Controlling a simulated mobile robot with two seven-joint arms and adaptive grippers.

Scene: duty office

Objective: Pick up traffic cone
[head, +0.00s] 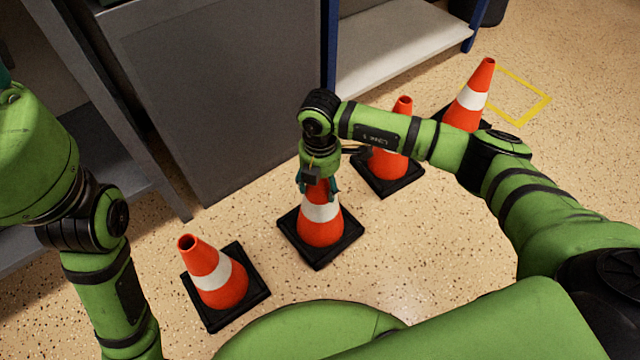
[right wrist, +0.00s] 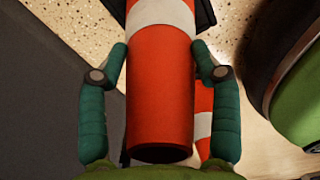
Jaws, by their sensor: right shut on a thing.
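Several orange traffic cones with white bands and black square bases stand on the floor. My right gripper (head: 317,186) is shut on the upper part of the middle traffic cone (head: 320,228), which is upright. In the right wrist view the fingers of my right gripper (right wrist: 160,62) lie on both sides of this cone (right wrist: 160,95). I cannot tell whether its base is off the floor. My left arm is at the left of the head view; its gripper is out of view.
Another cone (head: 215,275) stands at the front left. Two more cones, one partly behind my right arm (head: 388,165) and one farther right (head: 468,100), stand beyond. A grey cabinet (head: 220,100) and a shelf (head: 400,45) are behind. A yellow floor outline (head: 545,100) is at the right.

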